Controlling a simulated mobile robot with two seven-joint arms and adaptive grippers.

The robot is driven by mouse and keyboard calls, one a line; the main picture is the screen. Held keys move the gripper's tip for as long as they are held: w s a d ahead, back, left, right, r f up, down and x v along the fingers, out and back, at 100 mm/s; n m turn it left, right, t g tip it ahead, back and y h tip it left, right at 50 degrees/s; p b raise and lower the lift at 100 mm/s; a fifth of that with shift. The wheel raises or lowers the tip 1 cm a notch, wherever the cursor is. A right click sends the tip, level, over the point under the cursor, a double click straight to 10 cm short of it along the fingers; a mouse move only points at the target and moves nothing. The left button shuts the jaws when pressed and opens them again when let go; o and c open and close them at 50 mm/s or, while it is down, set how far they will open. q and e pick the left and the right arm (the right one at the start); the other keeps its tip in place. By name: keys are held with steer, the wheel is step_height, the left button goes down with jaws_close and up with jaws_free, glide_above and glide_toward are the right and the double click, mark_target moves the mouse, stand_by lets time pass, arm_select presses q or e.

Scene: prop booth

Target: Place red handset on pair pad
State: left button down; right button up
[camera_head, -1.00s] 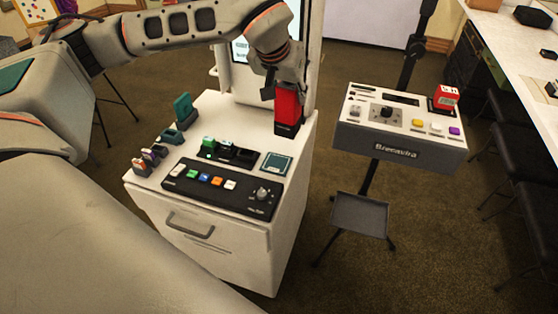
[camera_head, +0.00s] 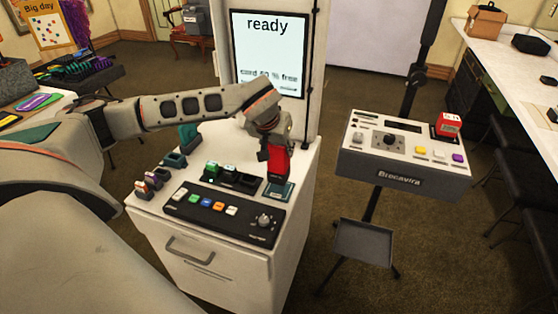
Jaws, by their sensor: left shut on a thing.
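The red handset (camera_head: 278,163) is upright in my left gripper (camera_head: 272,142), which is shut on its upper part. The handset's dark lower end is over the teal square pad (camera_head: 279,190) on the white cabinet top. It looks at or just above the pad's back part; I cannot tell whether they touch. The gripper's fingers are partly hidden by the wrist. My right gripper is not in view.
Left of the pad stands a black dock (camera_head: 232,176) with a green piece in it. A black button panel (camera_head: 222,213) lies in front. A screen (camera_head: 268,50) reading "ready" rises behind.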

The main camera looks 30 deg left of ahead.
arm_select(q)
steer(key=shift+f, duration=2.35)
steer(key=c, duration=1.3)
jaws_free()
steer(key=shift+o, duration=0.2)
steer(key=shift+r, duration=0.25)
steer(key=v, duration=1.2)
steer(key=shift+f, duration=0.15)
